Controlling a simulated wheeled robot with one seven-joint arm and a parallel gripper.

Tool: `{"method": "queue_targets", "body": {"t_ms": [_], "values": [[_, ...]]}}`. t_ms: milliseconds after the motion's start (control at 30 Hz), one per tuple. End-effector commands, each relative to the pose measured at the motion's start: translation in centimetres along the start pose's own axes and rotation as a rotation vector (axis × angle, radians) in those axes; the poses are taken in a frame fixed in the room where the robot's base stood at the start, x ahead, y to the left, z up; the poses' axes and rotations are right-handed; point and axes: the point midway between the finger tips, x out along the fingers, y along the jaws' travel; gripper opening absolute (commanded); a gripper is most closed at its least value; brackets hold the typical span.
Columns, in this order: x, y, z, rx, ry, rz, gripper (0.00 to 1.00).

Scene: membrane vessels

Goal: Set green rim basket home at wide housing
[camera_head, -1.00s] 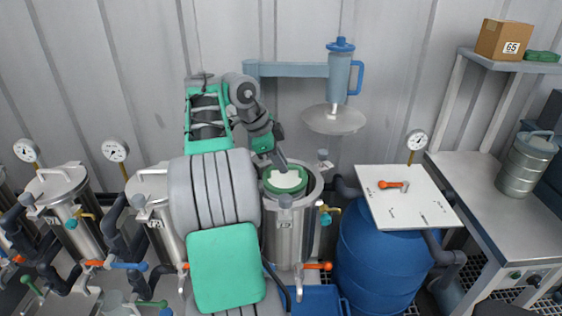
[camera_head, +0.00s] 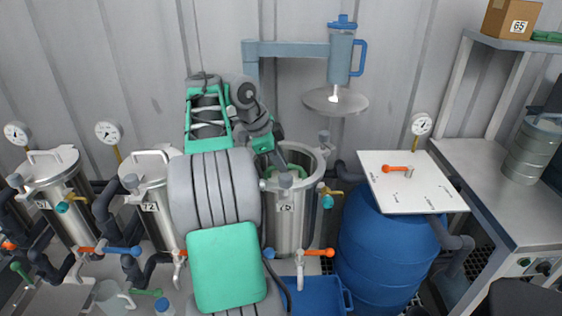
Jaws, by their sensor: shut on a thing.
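The green rim basket (camera_head: 270,174) is inside the open steel housing (camera_head: 290,232), with only part of its green rim showing below the housing's mouth. My gripper (camera_head: 282,165) is at the mouth of this housing, shut on the basket from above. My arm and the housing's near rim hide most of the basket. Whether it touches the bottom or a seat inside cannot be seen. I take this open vessel as the wide housing; its label is too small to read surely.
Two lidded steel vessels (camera_head: 62,190) (camera_head: 152,200) stand to the left. A blue barrel (camera_head: 385,250) with a white board (camera_head: 410,183) stands to the right, beside a steel bench (camera_head: 495,195).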

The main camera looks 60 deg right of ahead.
Motion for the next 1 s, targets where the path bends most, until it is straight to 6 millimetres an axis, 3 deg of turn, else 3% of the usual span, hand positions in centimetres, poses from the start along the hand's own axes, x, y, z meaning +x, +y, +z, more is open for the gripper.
{"method": "queue_targets", "body": {"t_ms": [933, 967, 1000], "values": [[0.79, 0.19, 0.31, 0.000, 0.000, 0.002, 0.00], [0.81, 0.21, 0.32, 0.000, 0.000, 0.002, 0.14], [0.82, 0.22, 0.33, 0.000, 0.000, 0.003, 0.17]]}}
